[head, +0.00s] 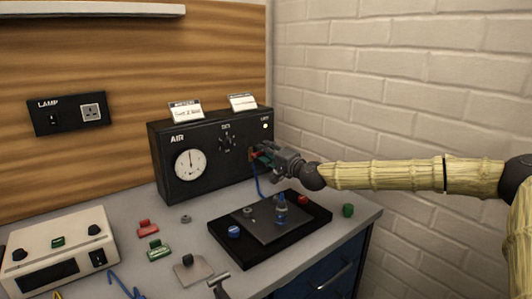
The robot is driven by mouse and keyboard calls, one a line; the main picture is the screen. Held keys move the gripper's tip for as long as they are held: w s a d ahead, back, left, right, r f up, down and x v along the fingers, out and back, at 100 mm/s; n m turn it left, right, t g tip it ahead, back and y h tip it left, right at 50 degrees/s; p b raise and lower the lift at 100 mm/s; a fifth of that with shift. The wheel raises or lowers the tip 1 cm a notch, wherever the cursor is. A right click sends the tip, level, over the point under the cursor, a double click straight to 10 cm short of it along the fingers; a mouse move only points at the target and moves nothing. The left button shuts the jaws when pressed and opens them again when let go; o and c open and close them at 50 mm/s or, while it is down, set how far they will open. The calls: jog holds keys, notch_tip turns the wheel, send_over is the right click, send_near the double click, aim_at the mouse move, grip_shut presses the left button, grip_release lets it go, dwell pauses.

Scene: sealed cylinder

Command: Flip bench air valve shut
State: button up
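The black air box (183,183) stands at the back of the bench against the wood panel. Its front has a round white gauge (190,164), a dark knob (227,141) and a small white light at upper right. A small red and green part (256,153), perhaps the valve, shows at the box's right end. My gripper (268,156) reaches in from the right, right at this part, and partly hides it. I cannot tell whether the fingers touch it or how far apart they are. The valve's position is unclear.
A blue hose (258,185) hangs below my gripper. Red and green blocks and a white instrument (30,251) are at left.

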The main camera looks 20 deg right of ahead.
jog(key=shift+w+a, duration=0.1)
jog(key=shift+w, duration=0.15)
jog(key=shift+c, duration=0.4)
grip_shut()
jog(key=shift+f, duration=0.1)
jog(key=shift+f+m+b, duration=0.25)
jog(key=shift+m+b, duration=0.5)
jog(key=shift+b, duration=0.4)
jog(key=shift+f+m+b, duration=0.25)
jog(key=shift+m+b, duration=0.5)
jog(key=shift+b, duration=0.4)
